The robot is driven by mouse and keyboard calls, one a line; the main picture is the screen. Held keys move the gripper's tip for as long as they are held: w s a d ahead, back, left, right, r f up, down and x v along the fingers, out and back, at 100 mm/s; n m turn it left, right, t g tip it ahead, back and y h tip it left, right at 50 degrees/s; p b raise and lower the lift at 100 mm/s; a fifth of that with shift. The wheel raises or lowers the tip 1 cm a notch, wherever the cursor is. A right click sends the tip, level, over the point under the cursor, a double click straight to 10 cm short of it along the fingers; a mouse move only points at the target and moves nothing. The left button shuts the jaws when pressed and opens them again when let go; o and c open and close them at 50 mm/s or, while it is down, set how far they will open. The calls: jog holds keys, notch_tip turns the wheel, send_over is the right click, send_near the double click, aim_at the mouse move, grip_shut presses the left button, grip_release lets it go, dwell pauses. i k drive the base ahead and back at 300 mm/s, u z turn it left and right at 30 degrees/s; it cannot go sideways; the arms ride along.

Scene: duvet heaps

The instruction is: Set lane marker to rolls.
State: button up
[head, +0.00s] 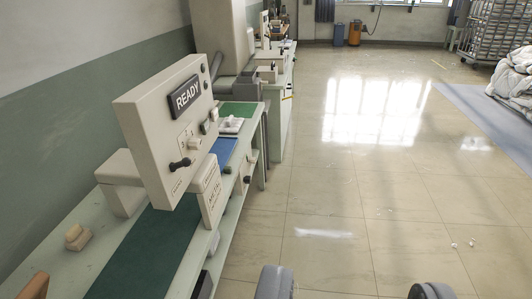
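No lane marker or label reading "rolls" can be made out in the head view. A beige upright panel (155,140) stands on the bench at the left, with a dark READY sign (186,94), a small beige switch and a black knob (180,164). A lower beige box (209,190) beside it carries small lettering that I cannot read surely. My gripper (353,288) shows at the bottom edge as two grey rounded fingertips, wide apart with only floor between them. It is open, and to the right of the bench, apart from it.
The long pale bench (60,270) with a green mat (150,250) runs along the left wall. The tiled floor (350,190) is mostly open, with small white scraps at right. White duvets (515,80) lie on a grey mat (485,108) near a wire cage trolley (495,30).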

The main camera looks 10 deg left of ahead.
aim_at(227, 170)
jog(key=z, duration=0.25)
jog(key=i, duration=1.3)
jog(key=u, duration=0.4)
jog(key=i, duration=1.4)
jog(key=u, duration=0.55)
